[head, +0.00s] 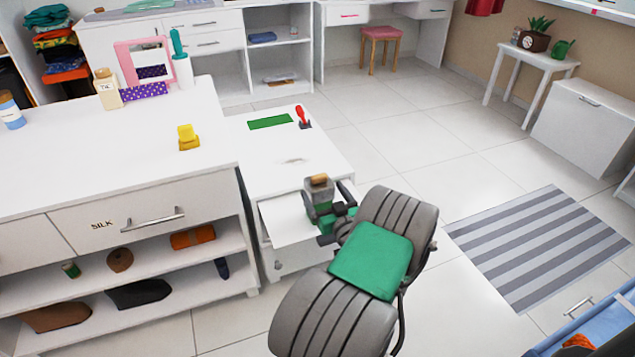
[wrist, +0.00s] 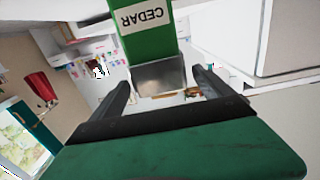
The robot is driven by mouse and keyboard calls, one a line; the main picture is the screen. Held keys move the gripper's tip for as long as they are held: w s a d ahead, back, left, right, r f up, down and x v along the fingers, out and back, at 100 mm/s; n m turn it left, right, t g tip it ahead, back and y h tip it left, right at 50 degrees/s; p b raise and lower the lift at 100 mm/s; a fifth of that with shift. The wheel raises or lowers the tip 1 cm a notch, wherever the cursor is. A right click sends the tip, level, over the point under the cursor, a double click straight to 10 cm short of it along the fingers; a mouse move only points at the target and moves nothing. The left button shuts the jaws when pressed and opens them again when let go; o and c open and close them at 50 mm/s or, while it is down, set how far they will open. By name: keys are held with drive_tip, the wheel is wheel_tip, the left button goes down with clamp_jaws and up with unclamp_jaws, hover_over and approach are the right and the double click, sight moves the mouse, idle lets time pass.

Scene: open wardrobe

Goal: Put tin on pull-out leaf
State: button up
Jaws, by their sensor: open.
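The tin (head: 319,196) has a grey upper part, a brown top and a green body. It appears upright over the right part of the white pull-out leaf (head: 283,218), which sticks out of the low white cabinet. Its base is partly hidden by my gripper, so contact with the leaf is hard to tell. In the wrist view the tin (wrist: 146,32) shows upside down with a "CEDAR" label. My gripper (head: 332,208) is open, its dark fingers on either side of the tin's grey part; in the wrist view the gripper (wrist: 160,80) shows a gap beside the tin.
The cabinet top holds a green strip (head: 270,122) and a red-handled tool (head: 302,117). A long white counter (head: 100,165) stands to the left, with a yellow object (head: 187,137) on it. A striped rug (head: 540,245) lies on open floor at the right.

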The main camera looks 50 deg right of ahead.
drive_tip(key=v, duration=0.5)
drive_tip(key=shift+s, duration=0.15)
idle(1.2)
